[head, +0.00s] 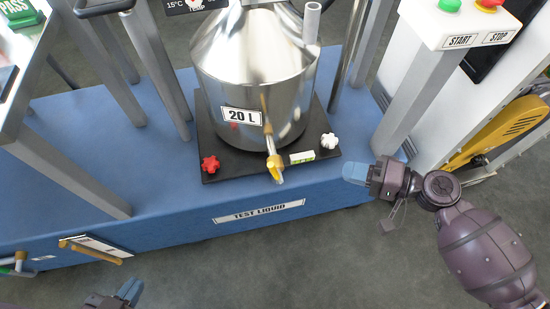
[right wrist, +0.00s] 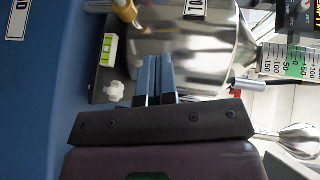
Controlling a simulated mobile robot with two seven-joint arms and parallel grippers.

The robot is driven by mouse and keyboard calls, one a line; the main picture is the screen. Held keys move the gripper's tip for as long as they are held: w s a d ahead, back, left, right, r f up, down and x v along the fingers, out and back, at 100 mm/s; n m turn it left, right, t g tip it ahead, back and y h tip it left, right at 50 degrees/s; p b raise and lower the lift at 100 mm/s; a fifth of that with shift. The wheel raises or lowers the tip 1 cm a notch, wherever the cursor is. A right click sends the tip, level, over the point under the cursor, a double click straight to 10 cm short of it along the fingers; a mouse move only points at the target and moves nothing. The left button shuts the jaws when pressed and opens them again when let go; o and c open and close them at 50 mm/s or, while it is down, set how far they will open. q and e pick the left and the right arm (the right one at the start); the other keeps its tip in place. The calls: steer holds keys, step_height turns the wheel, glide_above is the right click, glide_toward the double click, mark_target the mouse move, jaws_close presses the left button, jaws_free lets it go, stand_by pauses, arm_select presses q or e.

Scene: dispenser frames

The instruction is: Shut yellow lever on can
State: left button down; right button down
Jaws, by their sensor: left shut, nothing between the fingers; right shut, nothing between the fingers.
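The shiny steel can (head: 240,70) with a "20 L" label stands on a black base plate. A brass tap sticks out low on its front, with the yellow lever (head: 274,165) at its end, over the plate's front edge. Part of the tap (right wrist: 126,10) shows at the top of the right wrist view, beside the can (right wrist: 180,45). My right gripper (head: 350,172) is right of the lever and apart from it, with blue fingers shut and empty; its fingers (right wrist: 157,62) show in the right wrist view too. My left gripper (head: 130,291) is shut at the lower left, far from the can.
The black base plate (head: 222,168) carries a red knob (head: 210,164), a white knob (head: 329,141) and a level vial (head: 302,157). It rests on a blue bench (head: 160,190) labelled "TEST LIQUID". Grey posts rise on both sides. The floor in front is clear.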

mark_target(275, 173)
arm_select(q)
steer(key=shift+a, duration=0.1)
arm_select(e)
steer(key=shift+w+a+r, duration=0.25)
steer(key=shift+a, duration=0.05)
arm_select(q)
steer(key=shift+w+a+b, duration=0.1)
steer(key=shift+a+b, duration=0.05)
steer(key=shift+b, duration=0.35)
arm_select(e)
steer(key=a+f, duration=0.2)
steer(key=a, duration=1.1)
steer(key=shift+w+f, duration=0.35)
steer(key=shift+w, duration=0.1)
steer(key=shift+r, duration=0.1)
